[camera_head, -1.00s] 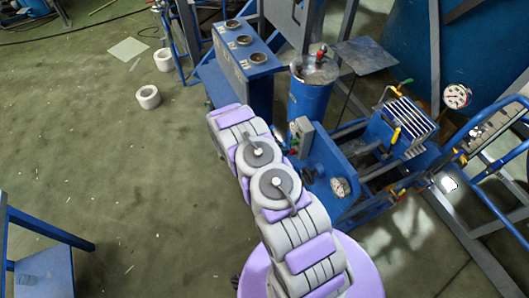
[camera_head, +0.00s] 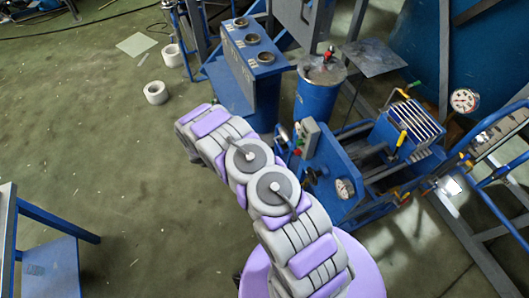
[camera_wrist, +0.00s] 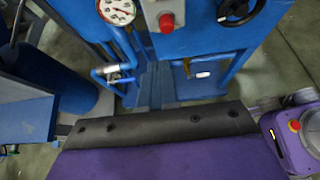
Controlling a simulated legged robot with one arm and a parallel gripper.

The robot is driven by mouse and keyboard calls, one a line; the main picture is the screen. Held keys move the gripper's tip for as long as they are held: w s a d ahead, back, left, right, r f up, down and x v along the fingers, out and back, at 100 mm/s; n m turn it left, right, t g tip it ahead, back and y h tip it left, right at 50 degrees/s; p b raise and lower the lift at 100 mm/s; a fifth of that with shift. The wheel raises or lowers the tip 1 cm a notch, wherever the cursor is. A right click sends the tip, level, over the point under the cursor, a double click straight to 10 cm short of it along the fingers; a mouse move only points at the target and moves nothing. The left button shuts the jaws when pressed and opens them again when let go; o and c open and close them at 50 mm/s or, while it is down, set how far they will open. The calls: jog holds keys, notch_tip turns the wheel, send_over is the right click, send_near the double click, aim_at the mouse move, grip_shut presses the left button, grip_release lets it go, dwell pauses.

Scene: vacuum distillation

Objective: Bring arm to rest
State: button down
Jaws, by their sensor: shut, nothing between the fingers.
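My arm, in grey and purple segments with two round joints, rises from the bottom of the head view and bends toward the left. Its far end is at the left of the blue machine, above the floor. The wrist view looks down past a purple panel with a dark bolted edge, probably part of my own body, toward a blue frame with a pressure gauge (camera_wrist: 117,10) and a red button (camera_wrist: 167,22). Nothing held can be seen.
The blue machine (camera_head: 330,180) stands right of my arm. A blue cabinet (camera_head: 245,72) and a blue drum (camera_head: 317,95) stand behind. A blue table (camera_head: 50,265) is at lower left. White rings (camera_head: 156,93) lie beyond. Floor at left is clear.

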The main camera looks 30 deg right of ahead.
jog(key=shift+a+r, duration=0.1)
jog(key=shift+a, duration=0.2)
jog(key=s+r+m+g+y, duration=0.2)
jog(key=s+r+m, duration=0.35)
jog(key=r, duration=0.85)
jog(key=s+r+m+g+y, duration=0.15)
jog(key=s+r+m, duration=0.4)
jog(key=r, duration=0.75)
jog(key=s+a+r+m+t+y, duration=0.1)
jog(key=s+a+r+m+y, duration=0.2)
jog(key=s+a, duration=0.4)
jog(key=s+a+r+m+t+y+b, duration=0.1)
jog(key=s+a+r+m+y, duration=0.2)
jog(key=s, duration=1.4)
jog(key=a+r+y, duration=0.2)
jog(key=a+r, duration=0.2)
jog(key=r, duration=0.1)
jog(key=shift+r, duration=0.25)
jog(key=shift+d+y, duration=0.1)
jog(key=shift+y, duration=0.15)
